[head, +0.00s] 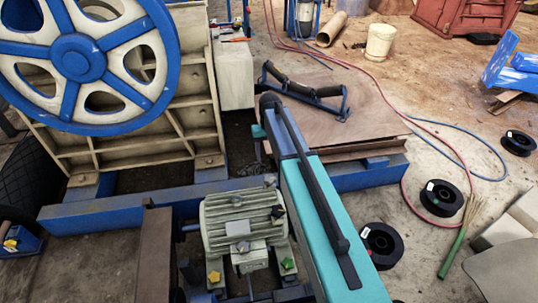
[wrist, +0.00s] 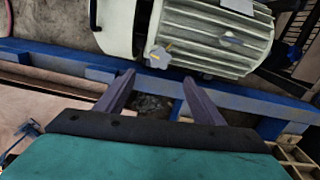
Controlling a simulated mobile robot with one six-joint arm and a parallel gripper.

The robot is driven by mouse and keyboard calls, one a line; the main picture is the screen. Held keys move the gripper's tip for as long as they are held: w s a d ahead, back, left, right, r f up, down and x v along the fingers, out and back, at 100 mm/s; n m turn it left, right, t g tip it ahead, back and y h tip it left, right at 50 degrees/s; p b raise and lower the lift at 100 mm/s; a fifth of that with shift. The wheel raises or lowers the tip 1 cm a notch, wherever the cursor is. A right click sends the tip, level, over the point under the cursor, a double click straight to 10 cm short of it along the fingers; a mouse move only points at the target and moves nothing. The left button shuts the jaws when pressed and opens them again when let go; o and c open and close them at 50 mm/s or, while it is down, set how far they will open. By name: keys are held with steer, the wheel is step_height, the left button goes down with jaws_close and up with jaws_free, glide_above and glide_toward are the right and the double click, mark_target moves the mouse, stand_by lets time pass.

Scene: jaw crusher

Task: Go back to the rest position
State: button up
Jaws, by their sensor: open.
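My gripper (wrist: 158,78) shows in the wrist view with its two dark fingers spread apart and nothing between them. Beyond the fingertips is a grey finned motor (wrist: 215,35), which shows tilted in this view. A pale star-shaped knob (wrist: 157,57) with a yellow mark sits beside the motor, just past the fingertips in the picture; I cannot tell whether they touch. In the head view the motor (head: 240,222) stands at lower centre, with a yellow knob (head: 214,277) and a green knob (head: 288,263) at its base. I cannot make out the fingers in the head view.
A blue-and-cream flywheel (head: 78,58) stands at upper left on the crusher. A blue beam (head: 130,207) crosses near the motor. A conveyor roller frame (head: 305,92) lies on brown sheets (head: 365,115). Black spools (head: 442,197) and hoses lie on the right floor.

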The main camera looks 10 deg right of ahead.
steer(key=shift+g, duration=0.8)
steer(key=s+f, duration=0.5)
steer(key=s, duration=0.1)
steer(key=s+f+p, duration=0.1)
steer(key=s+f, duration=0.5)
steer(key=shift+d, duration=0.1)
steer(key=s+f+g+p, duration=0.1)
steer(key=s+f, duration=0.3)
steer(key=s, duration=0.7)
steer(key=s+f+g+p, duration=0.1)
steer(key=s+f, duration=0.3)
steer(key=s, duration=0.8)
steer(key=s+f+m+g+p, duration=0.1)
steer(key=s+f, duration=0.4)
steer(key=s, duration=0.7)
steer(key=shift+s+g, duration=0.2)
steer(key=shift+g, duration=0.2)
steer(key=shift+d+f, duration=0.1)
